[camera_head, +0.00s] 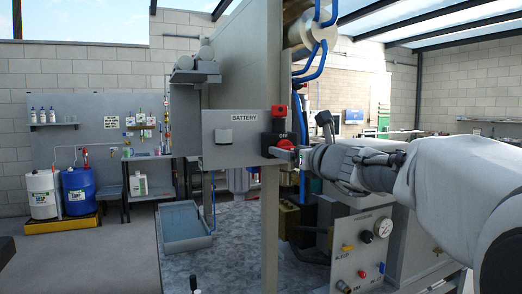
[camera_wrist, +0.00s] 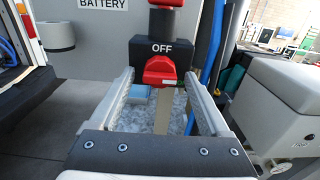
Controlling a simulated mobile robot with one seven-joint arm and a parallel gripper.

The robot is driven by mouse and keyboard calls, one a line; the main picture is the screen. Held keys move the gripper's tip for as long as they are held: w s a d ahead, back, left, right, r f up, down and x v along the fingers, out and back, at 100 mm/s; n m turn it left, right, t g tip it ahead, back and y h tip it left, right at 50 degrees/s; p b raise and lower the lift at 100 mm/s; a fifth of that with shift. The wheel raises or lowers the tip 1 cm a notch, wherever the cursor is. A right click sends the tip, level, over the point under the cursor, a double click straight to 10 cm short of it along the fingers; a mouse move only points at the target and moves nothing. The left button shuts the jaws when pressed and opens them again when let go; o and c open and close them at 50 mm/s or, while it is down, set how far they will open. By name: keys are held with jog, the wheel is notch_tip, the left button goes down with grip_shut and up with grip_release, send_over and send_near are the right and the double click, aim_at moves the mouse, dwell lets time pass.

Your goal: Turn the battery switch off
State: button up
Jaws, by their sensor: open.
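In the head view the red knob (camera_head: 287,144) is at the right end of the grey panel marked BATTERY (camera_head: 243,143). My gripper (camera_wrist: 158,76) is open, with one finger on each side of the knob. I cannot tell whether either finger touches it. In the head view my gripper (camera_head: 290,152) reaches in from the right at the knob, and its fingertips are partly hard to make out.
A second red part (camera_wrist: 166,3) stands above the black block. Blue hoses (camera_head: 314,60) hang above and behind the panel. A gauge panel (camera_head: 363,254) stands below my arm. A grey post (camera_head: 270,225) runs down under the switch. A blue-grey tray (camera_head: 185,222) lies lower left.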

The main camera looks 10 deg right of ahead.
grip_shut()
dwell(0.5)
jog(key=shift+n+b, duration=0.4)
jog(key=shift+b, duration=0.15)
jog(key=shift+r+n+b, duration=0.15)
jog(key=shift+n+b, duration=6.45)
jog(key=shift+n, duration=1.9)
